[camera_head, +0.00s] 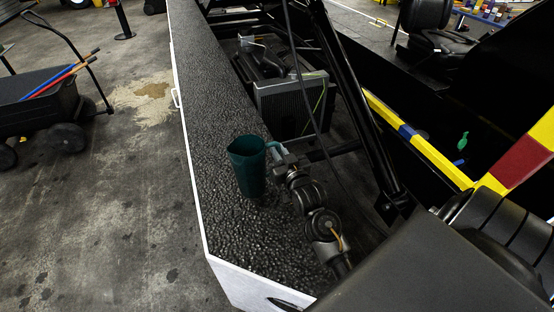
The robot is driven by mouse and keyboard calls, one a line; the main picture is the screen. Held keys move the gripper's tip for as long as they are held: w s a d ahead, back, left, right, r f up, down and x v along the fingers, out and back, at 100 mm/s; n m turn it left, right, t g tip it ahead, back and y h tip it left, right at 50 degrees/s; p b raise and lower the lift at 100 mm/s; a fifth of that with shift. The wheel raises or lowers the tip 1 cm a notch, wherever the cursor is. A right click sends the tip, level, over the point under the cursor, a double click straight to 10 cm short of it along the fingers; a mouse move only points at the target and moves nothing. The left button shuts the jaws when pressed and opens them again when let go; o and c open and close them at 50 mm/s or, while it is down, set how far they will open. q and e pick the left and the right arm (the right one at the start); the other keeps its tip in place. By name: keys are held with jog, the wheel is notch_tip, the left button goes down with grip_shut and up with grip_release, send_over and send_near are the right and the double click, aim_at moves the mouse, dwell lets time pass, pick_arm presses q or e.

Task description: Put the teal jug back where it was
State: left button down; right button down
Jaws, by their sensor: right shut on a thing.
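The teal jug (246,168) stands upright, or nearly so, at the near part of the long black textured top (215,110). Its handle side faces right. My right gripper (277,152) is at the jug's right side, shut on its handle. My right arm reaches in from the lower right. I cannot tell whether the jug's base touches the surface or is slightly above it. My left gripper is not in view.
A white edge (196,190) bounds the black top on the left. A radiator-like unit (292,104) and black bars lie to the right. A dark cart (38,108) with blue and red poles stands on the concrete floor at left. The black top beyond the jug is clear.

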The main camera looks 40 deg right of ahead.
jog(key=shift+w+a+f, duration=0.1)
jog(key=shift+w, duration=0.05)
notch_tip(320, 180, down, 2)
jog(key=shift+w+f+p, duration=0.1)
jog(key=shift+p, duration=0.4)
jog(key=shift+f, duration=0.55)
jog(key=shift+f, duration=0.2)
jog(key=c, duration=1.4)
grip_release()
jog(key=shift+c, duration=0.2)
